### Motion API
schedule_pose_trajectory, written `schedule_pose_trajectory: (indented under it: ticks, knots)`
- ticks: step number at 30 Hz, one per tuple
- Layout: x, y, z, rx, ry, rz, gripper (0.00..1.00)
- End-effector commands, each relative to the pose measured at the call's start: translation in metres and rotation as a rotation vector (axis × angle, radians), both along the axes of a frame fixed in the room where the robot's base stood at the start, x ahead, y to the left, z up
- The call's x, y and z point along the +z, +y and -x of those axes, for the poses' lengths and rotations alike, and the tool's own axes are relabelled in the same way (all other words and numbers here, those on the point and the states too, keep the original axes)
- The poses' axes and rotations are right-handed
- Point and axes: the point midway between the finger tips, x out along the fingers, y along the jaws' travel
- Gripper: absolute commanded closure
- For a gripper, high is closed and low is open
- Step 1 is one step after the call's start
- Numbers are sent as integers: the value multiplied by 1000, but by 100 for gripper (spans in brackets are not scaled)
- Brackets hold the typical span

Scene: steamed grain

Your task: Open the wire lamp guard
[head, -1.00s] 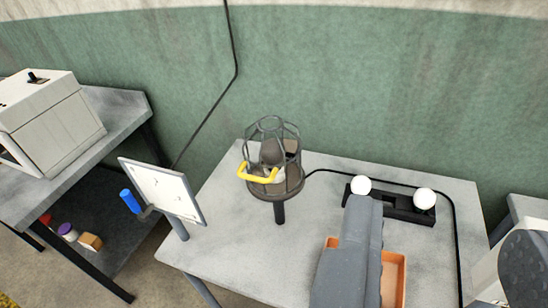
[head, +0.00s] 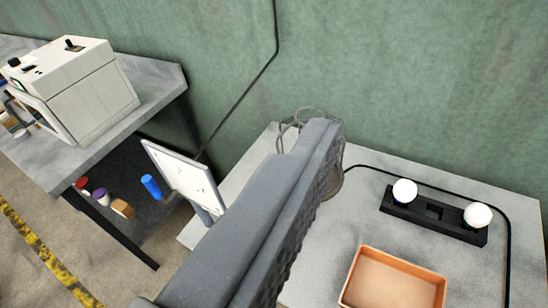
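The wire lamp guard (head: 291,126) stands on the light grey table. Only the top of its wire cage shows, and a bit of its dark round base (head: 331,185) shows at the right. My gripper (head: 322,130), a large dark grey part with a ribbed right side, reaches up from the lower left and covers most of the guard. Its tip overlaps the guard in the picture; I cannot tell whether they touch. The yellow handle and the lamp inside are hidden. I see no second finger, so I cannot tell whether the gripper is open or shut.
A black holder (head: 432,222) with two white bulbs (head: 404,192) stands right of the guard. An orange tray (head: 402,272) lies in front. A white panel (head: 180,172) stands left. A black cable loops behind the holder. A beige machine (head: 85,95) sits on the left bench.

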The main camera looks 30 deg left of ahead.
Motion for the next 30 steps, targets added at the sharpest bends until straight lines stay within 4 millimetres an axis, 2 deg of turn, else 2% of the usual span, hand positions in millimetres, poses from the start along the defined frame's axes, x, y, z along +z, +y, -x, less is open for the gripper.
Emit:
schedule_pose_trajectory:
  ticks: [3,9,11,15,21,24,27,30]
  knots:
    - [-29,48,-33,88,-27,-41,18]
    - [-91,123,-77,168,-97,-135,18]
    - [-112,140,-85,165,-114,-155,18]
    - [-169,170,-97,120,-139,-169,18]
    - [-245,184,-93,7,-168,-100,18]
    - [-270,183,-86,-43,-182,-50,18]
    - [-286,180,-81,-78,-192,-8,18]
    - [-293,178,-78,-96,-199,14,18]
